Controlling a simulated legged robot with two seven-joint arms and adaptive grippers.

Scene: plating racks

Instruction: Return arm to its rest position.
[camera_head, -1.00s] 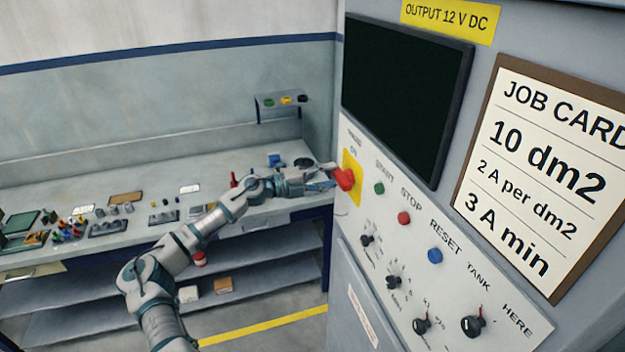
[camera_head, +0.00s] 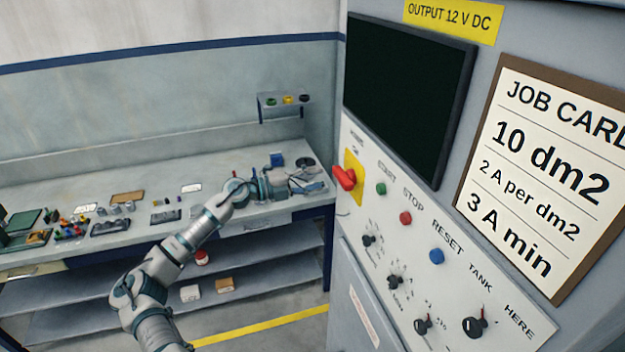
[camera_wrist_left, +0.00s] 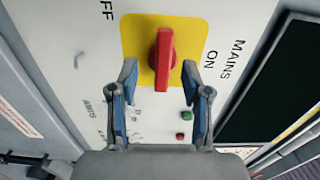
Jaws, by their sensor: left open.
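My left arm comes in from the lower left in the head view, and its gripper (camera_head: 312,186) is a little left of the panel's red mains switch (camera_head: 344,178). In the left wrist view the gripper (camera_wrist_left: 158,92) is open and empty, with its two blue-padded fingers spread. The red handle (camera_wrist_left: 165,58) on its yellow plate (camera_wrist_left: 138,36) lies beyond the fingertips, apart from them. The words MAINS ON and part of OFF show beside the plate. My right gripper is in neither view.
The grey control panel (camera_head: 362,217) with buttons, knobs and a dark screen (camera_head: 405,90) fills the right. A job card (camera_head: 545,165) hangs there. A workbench (camera_head: 150,235) with small parts stands behind my arm.

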